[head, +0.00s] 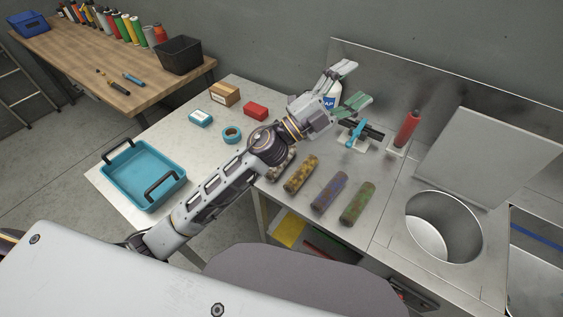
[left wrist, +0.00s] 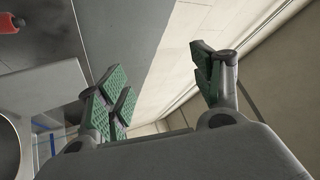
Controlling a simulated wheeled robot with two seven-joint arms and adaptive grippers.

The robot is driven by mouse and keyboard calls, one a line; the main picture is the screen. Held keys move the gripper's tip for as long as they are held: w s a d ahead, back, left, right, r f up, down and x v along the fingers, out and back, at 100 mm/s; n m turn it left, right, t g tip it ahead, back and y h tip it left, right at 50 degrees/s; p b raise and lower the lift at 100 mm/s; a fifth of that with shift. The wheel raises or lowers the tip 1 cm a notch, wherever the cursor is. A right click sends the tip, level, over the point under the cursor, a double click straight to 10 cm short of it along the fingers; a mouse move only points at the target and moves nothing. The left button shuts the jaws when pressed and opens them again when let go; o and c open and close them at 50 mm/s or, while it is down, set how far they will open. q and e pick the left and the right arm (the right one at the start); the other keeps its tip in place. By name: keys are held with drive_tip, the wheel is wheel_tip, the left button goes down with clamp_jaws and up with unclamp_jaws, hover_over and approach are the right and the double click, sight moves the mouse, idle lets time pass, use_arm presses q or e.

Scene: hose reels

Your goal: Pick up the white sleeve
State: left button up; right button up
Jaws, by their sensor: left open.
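Several speckled cylindrical sleeves lie in a row on the metal bench in the head view. They are a yellow-brown one (head: 301,174), a blue-purple one (head: 329,192) and a green one (head: 358,204). A pale, whitish speckled sleeve (head: 281,166) lies at the left end of the row, mostly hidden behind my left arm. My left gripper (head: 347,86) is raised at the back of the bench, open and empty, beyond the sleeves. Its green-padded fingers also show apart in the left wrist view (left wrist: 162,82), with no sleeve there. My right gripper is not in view.
A round opening (head: 443,227) is at the right.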

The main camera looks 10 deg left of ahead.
use_arm(q)
drive_tip(key=s+d+f+m+g+h, duration=0.1)
drive_tip(key=s+d+f+m+g, duration=0.1)
drive_tip(key=s+d+m+g, duration=0.3)
drive_tip(key=s+d+f+m+g, duration=0.1)
drive_tip(key=d+f+m+g, duration=0.15)
drive_tip(key=m+g, duration=0.45)
wheel_tip(320, 180, down, 10)
drive_tip(key=a+m+g+y, duration=0.1)
drive_tip(key=m+g+y, duration=0.3)
drive_tip(key=m+y, duration=0.15)
drive_tip(key=w+a+f+y, duration=0.2)
drive_tip(key=a+y, duration=0.2)
drive_tip(key=a, duration=0.3)
drive_tip(key=w+a+f+n+y, duration=0.1)
drive_tip(key=w+a+f+y, duration=0.1)
drive_tip(key=a+y, duration=0.3)
drive_tip(key=w+a+f+n+t+y, duration=0.1)
drive_tip(key=a+y, duration=0.4)
drive_tip(key=a, duration=0.6)
drive_tip(key=w+f, duration=0.1)
drive_tip(key=w, duration=0.1)
drive_tip(key=shift+w+f, duration=0.3)
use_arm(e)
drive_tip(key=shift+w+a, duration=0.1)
use_arm(q)
drive_tip(key=shift+f, duration=0.1)
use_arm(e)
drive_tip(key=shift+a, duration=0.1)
